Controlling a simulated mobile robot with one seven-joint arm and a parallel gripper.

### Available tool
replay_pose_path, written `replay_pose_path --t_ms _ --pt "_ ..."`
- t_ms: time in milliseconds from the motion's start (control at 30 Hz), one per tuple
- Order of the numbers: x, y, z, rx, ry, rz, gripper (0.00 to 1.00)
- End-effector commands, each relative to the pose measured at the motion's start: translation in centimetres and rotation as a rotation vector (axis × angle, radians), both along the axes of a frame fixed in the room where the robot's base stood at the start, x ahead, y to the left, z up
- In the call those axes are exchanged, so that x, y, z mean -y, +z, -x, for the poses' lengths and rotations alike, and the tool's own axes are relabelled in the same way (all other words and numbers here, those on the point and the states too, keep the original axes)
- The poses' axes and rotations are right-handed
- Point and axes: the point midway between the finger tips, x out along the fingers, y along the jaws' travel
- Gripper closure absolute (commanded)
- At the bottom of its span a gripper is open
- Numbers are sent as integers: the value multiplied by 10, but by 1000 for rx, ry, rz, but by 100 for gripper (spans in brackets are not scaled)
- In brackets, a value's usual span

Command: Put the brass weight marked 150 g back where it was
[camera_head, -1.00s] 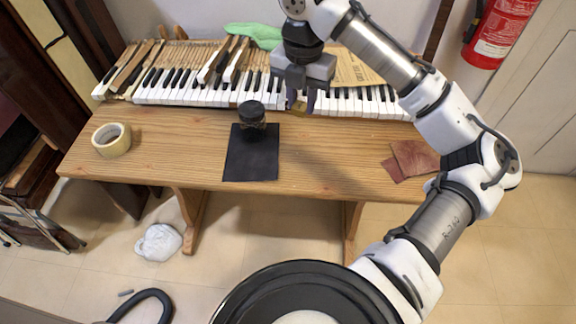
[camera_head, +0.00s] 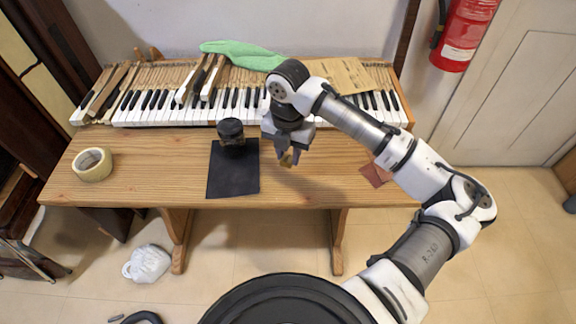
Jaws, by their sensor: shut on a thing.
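My gripper (camera_head: 288,160) is shut on a small brass-coloured piece, the brass weight (camera_head: 286,160). Only a little of it shows between the fingers, and no marking on it can be read. The gripper points down over the wooden table, in front of the piano keys and to the right of the black mat (camera_head: 232,178). The weight appears to be held above the table top, but its exact height cannot be told. No other brass weight can be made out.
A dark jar with a black lid (camera_head: 231,130) stands at the mat's back edge, left of my gripper. Piano keys (camera_head: 160,115) line the back. A tape roll (camera_head: 92,163) is at the left, reddish-brown sheets (camera_head: 375,174) at the right. Bare table (camera_head: 310,190) lies around the gripper.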

Motion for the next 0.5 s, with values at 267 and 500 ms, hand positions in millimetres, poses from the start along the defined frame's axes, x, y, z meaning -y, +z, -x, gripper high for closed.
replay_pose_path --t_ms 267,500 --pt "0 -27 0 0 -1 0 99" --pt "0 -57 0 -1 -1 -1 99"
